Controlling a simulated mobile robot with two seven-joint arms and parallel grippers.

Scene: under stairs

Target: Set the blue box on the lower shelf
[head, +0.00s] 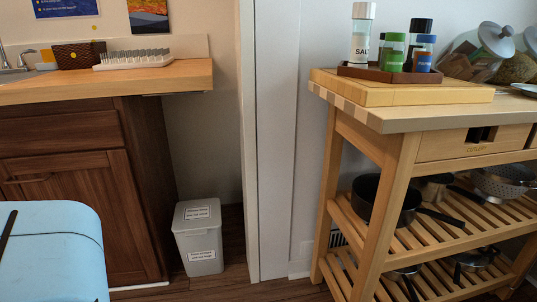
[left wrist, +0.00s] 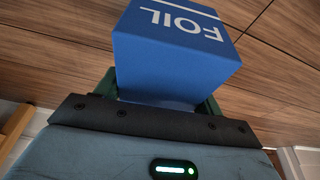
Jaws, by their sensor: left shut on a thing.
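A blue box (left wrist: 175,52) with white FOIL lettering fills the top middle of the left wrist view. My left gripper (left wrist: 162,92) is shut on it, with a green finger at each side of the box. The box and the left gripper do not show in the head view. A wooden cart in the head view has a lower slatted shelf (head: 417,284) close to the floor and a middle slatted shelf (head: 445,238) above it. My right gripper is in neither view.
Pans (head: 370,200) and a colander (head: 497,182) stand on the middle shelf, and more pans (head: 476,259) on the lower one. The cart top holds a cutting board (head: 400,90), spice jars and glass jars. A grey bin (head: 198,238) stands beside the wooden cabinet (head: 75,185).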

